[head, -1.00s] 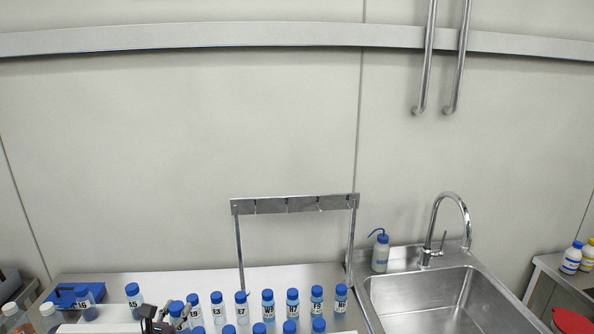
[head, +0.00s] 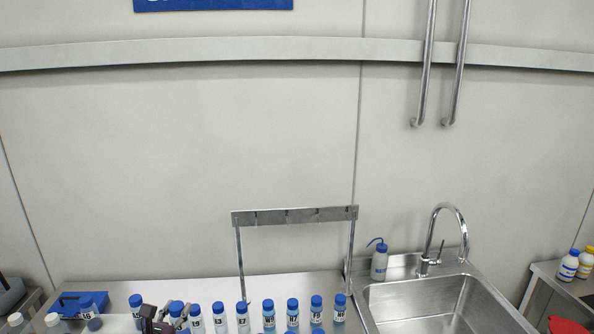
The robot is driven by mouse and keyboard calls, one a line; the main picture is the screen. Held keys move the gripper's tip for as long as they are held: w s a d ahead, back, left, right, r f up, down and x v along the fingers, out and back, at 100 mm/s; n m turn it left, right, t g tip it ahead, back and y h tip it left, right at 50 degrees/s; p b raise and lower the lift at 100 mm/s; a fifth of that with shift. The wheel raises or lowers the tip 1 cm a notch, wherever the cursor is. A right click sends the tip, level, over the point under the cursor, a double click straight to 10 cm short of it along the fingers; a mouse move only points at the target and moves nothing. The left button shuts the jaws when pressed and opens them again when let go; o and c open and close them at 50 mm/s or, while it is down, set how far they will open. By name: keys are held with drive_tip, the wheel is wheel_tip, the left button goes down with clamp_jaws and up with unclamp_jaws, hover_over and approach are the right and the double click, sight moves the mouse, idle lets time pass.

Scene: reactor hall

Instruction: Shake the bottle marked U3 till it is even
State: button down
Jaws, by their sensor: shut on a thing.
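My gripper (head: 166,323) is at the bottom edge, left of centre, partly cut off by the frame. It appears shut on a blue-capped bottle (head: 176,308), whose cap and upper body show just right of the dark finger. I cannot read this bottle's label, so I cannot tell if it is U3. I cannot tell how even its contents are. No readable U3 mark shows on any bottle.
Several blue-capped labelled bottles (head: 243,317) stand in a row right of my gripper. A metal rack frame (head: 295,215) rises behind them. A blue box (head: 70,304) is at left. A wash bottle (head: 379,262) stands by the sink (head: 420,308) and tap.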

idle(0.4)
wheel_tip(320, 180, down, 4)
drive_tip(key=b, duration=0.4)
drive_tip(key=shift+f+b, duration=0.2)
drive_tip(key=shift+b, duration=0.15)
